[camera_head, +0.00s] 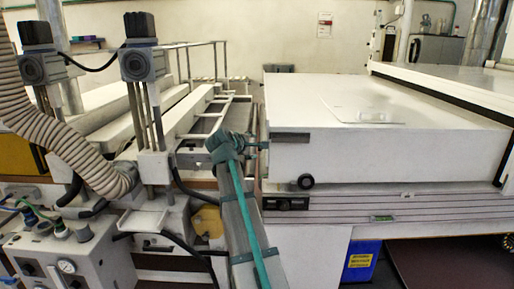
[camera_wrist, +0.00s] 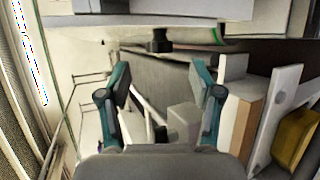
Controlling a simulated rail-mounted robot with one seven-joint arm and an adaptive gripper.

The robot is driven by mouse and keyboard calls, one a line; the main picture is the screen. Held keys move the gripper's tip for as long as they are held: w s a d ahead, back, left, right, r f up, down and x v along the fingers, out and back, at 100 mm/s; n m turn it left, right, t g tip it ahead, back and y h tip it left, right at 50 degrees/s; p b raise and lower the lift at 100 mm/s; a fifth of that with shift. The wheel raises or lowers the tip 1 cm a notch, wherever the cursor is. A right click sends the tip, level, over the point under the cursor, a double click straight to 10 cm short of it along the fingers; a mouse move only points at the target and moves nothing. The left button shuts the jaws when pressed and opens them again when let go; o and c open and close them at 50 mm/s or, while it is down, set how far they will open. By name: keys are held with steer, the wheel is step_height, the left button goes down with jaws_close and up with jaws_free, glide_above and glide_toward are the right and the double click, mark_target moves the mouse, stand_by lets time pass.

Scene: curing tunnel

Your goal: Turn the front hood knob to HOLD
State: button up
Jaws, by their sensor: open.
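The white hood (camera_head: 385,155) is the large box right of centre in the head view. A round black knob (camera_head: 306,181) sits low on its front face; I cannot read a HOLD mark or the knob's setting. My gripper (camera_head: 258,147) is at the hood's left front corner, above and left of that knob. In the wrist view my gripper (camera_wrist: 160,82) has its two teal-and-black fingers spread, with nothing between them. A dark knob-like piece (camera_wrist: 160,42) shows beyond the fingertips, apart from them; I cannot tell for certain if it is the same knob.
A dark label plate (camera_head: 290,137) is on the hood front, and a black fitting (camera_head: 285,203) is on the rail below. A conveyor (camera_head: 237,115) runs left of the hood. Posts, a ribbed hose (camera_head: 75,145) and a control box (camera_head: 65,255) crowd the left. A blue bin (camera_head: 361,262) stands below.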

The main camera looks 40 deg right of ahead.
steer(key=shift+v, duration=2.35)
